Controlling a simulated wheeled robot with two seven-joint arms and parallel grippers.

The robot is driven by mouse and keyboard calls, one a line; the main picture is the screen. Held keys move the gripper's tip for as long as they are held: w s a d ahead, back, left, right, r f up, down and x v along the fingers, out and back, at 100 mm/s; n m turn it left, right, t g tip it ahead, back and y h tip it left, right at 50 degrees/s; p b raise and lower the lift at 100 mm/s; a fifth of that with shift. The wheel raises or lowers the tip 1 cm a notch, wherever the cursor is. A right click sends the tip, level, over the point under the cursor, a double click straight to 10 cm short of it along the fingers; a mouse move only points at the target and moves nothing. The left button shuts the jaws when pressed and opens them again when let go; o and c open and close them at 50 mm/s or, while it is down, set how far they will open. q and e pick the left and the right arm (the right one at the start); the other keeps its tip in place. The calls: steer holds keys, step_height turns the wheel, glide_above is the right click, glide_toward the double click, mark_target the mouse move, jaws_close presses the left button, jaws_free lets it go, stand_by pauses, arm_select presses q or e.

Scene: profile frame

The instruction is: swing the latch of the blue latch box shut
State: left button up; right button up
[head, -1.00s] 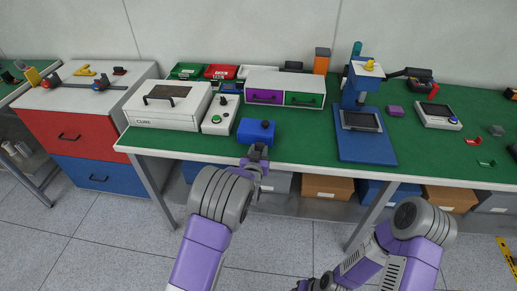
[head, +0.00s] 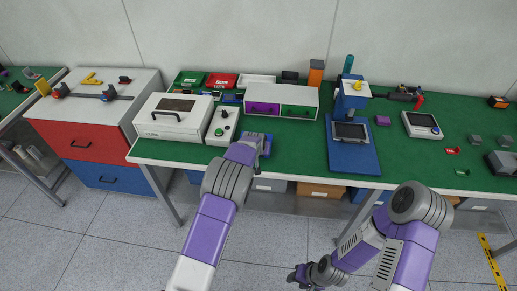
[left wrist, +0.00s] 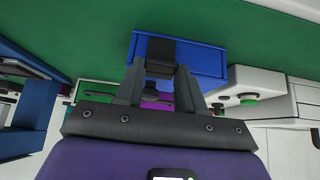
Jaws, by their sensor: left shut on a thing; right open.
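The blue latch box (head: 267,146) stands near the front edge of the green bench top, partly hidden behind my left gripper (head: 253,141). In the left wrist view the box (left wrist: 204,62) shows as a blue block just past the fingers. My left gripper (left wrist: 160,66) is shut at the box, with a small dark piece between its fingertips. My right gripper (head: 299,276) is open and empty, low in front of the bench.
A blue press stand (head: 351,154) is to the right, with bare green bench between.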

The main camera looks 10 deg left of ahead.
arm_select(q)
steer(key=shift+w+r+g+p, duration=0.15)
steer(key=shift+w+g+p, duration=0.3)
steer(key=shift+g, duration=0.15)
steer(key=o, duration=1)
steer(key=shift+o, duration=0.2)
steer(key=v, duration=0.7)
steer(key=shift+r, duration=0.2)
steer(key=shift+s, duration=0.1)
